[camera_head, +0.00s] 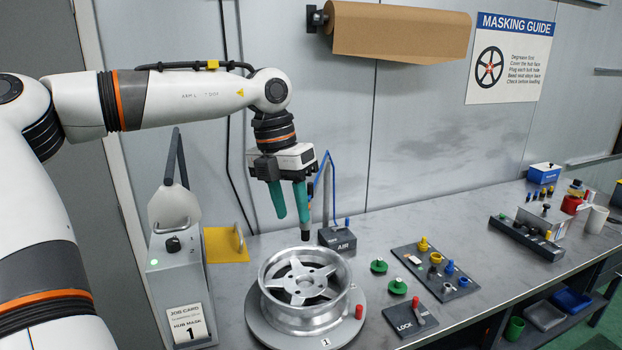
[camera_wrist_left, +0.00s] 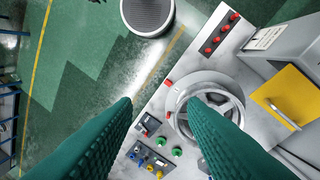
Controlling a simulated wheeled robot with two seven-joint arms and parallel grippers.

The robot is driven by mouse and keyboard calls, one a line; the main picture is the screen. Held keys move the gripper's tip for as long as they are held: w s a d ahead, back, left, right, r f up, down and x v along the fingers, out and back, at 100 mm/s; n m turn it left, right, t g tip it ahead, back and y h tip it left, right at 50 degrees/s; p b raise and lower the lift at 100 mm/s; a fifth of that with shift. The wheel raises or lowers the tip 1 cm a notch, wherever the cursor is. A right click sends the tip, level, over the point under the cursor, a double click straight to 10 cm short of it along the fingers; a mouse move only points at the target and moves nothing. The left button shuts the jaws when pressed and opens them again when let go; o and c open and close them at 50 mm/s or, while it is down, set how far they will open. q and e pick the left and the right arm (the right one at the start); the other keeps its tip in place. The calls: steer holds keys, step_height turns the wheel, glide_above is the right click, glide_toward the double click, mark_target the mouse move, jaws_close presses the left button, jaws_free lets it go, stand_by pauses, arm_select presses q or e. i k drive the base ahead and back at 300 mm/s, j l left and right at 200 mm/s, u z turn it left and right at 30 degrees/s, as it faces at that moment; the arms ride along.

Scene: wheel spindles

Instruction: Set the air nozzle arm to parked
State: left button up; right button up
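The air nozzle arm (camera_head: 333,183) is a thin blue bent tube rising from a dark block marked AIR (camera_head: 337,237), behind the wheel. My right gripper is not in view.
A silver wheel (camera_head: 304,296) sits on a round turntable (camera_head: 262,330). A grey control box (camera_head: 177,275) and a yellow plate (camera_head: 226,246) stand left. Green plugs (camera_head: 379,266), a LOCK plate (camera_head: 409,319) and a dark plug tray (camera_head: 436,268) lie right. A wall stands behind.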

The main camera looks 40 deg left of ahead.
mark_target(312, 188)
steer(key=i+j, duration=0.85)
steer(key=j, duration=0.25)
